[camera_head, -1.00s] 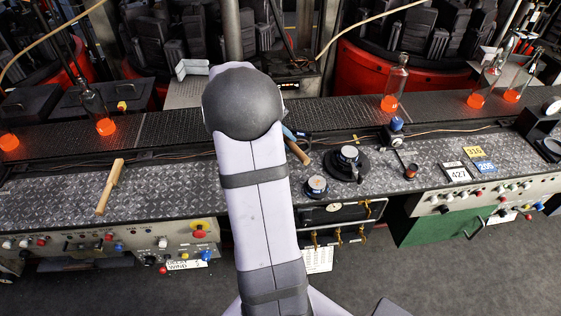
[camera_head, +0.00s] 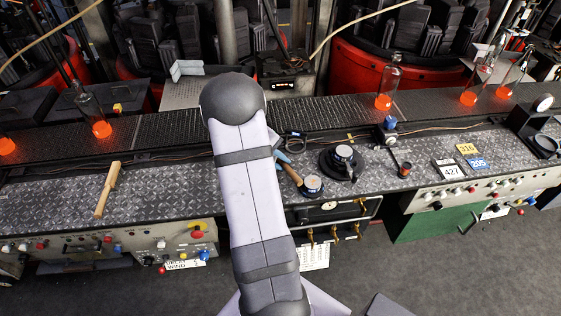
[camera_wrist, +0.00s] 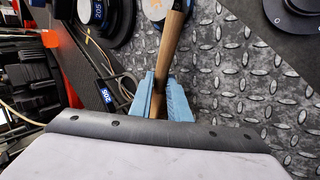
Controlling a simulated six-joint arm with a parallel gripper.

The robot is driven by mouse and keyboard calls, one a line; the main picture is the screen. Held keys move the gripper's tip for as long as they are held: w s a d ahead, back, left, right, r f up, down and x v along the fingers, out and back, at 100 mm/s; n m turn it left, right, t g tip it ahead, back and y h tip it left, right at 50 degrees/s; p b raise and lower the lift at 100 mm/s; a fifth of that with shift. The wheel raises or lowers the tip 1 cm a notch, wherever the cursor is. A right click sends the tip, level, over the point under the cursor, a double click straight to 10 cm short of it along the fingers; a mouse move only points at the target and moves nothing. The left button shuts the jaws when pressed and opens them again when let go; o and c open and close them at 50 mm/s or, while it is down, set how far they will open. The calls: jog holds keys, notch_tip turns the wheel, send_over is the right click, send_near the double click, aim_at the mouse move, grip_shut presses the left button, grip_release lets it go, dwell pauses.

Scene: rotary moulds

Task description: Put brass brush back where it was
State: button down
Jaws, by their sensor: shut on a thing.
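My gripper shows in the wrist view (camera_wrist: 158,97), its two blue fingers closed around a wooden handle, which I take for the brass brush (camera_wrist: 170,45). Its bristles cannot be seen in either view. In the camera_head view the gripper (camera_head: 280,154) is mostly hidden behind my arm. The brush handle (camera_head: 291,172) sticks out toward the front right, its end next to a small round blue-topped gauge (camera_head: 312,186). I cannot tell whether the handle touches the metal bench top.
Another wooden-handled tool (camera_head: 106,190) lies on the patterned bench (camera_head: 60,200) at left. A round black-based device (camera_head: 343,160), a small dark-red pot (camera_head: 404,169) and number plates (camera_head: 451,170) are right. Glowing bottles (camera_head: 385,90) stand on the conveyor behind. Bench left of my arm is mostly clear.

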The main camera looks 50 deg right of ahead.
jog(key=shift+f, duration=0.25)
jog(key=c, duration=1.7)
grip_release()
jog(key=shift+o, duration=0.2)
jog(key=shift+r, duration=0.1)
jog(key=shift+w+a+r, duration=0.15)
jog(key=shift+a+r, duration=0.1)
jog(key=shift+r, duration=0.2)
jog(key=b+v, duration=0.2)
jog(key=v, duration=0.9)
jog(key=s+a+f+n+y, duration=0.1)
jog(key=s+a+y, duration=0.1)
jog(key=a, duration=0.9)
jog(key=s+a+f+n+t+y, duration=0.1)
jog(key=s+a+f+y, duration=0.1)
jog(key=a, duration=0.9)
jog(key=s+a+f+n+t+y, duration=0.1)
jog(key=s+a, duration=0.3)
jog(key=a, duration=0.7)
jog(key=shift+f+y, duration=0.55)
jog(key=shift+y, duration=0.35)
jog(key=shift+s, duration=0.1)
